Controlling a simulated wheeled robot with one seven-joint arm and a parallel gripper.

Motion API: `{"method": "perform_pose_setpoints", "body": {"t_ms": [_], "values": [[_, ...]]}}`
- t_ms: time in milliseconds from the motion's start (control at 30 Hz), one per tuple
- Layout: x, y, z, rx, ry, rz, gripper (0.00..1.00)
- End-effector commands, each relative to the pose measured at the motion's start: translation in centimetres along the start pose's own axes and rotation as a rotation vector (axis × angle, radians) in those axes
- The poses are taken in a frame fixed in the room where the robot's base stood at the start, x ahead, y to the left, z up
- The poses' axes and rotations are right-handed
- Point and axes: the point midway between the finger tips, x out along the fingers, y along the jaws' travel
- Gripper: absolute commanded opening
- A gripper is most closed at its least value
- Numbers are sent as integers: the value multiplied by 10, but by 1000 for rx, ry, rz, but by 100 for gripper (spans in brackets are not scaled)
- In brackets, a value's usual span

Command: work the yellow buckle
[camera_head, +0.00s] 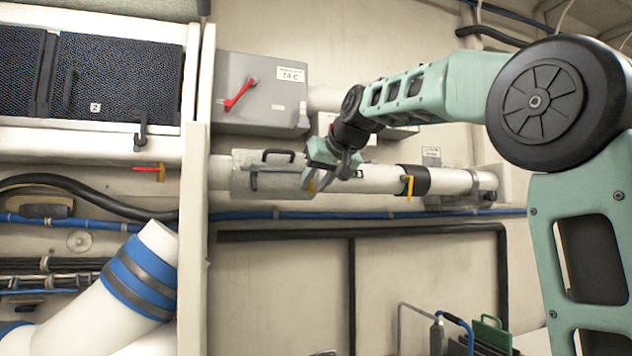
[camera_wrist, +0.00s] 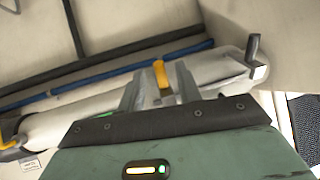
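A yellow buckle tab (camera_wrist: 160,73) shows between the two fingers of my gripper (camera_wrist: 158,85) in the wrist view. It is on the grey sleeve (camera_head: 262,183) around the white pipe. In the head view a small part of this yellow tab (camera_head: 311,185) shows beside my gripper (camera_head: 318,183); the rest is hidden behind the fingers. The fingers stand apart, with a gap on each side of the tab. A second yellow tab (camera_head: 409,188) hangs from a black band (camera_head: 414,180) further right on the pipe.
A grey box with a red handle (camera_head: 238,95) is above the sleeve. A blue hose (camera_head: 280,214) and a dark rail (camera_head: 350,232) run below the pipe. A white upright post (camera_head: 194,220) stands to the left. A green-handled item (camera_head: 490,332) is at lower right.

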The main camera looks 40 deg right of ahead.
Motion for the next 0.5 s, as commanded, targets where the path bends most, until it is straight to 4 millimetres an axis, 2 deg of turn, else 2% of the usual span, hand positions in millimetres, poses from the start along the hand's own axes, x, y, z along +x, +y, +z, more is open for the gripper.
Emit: {"method": "perform_pose_setpoints", "body": {"t_ms": [267,367,500], "values": [[-2,0,0,0,-1,0,34],[-11,0,0,1,0,0,34],[-37,0,0,-1,3,1,34]]}}
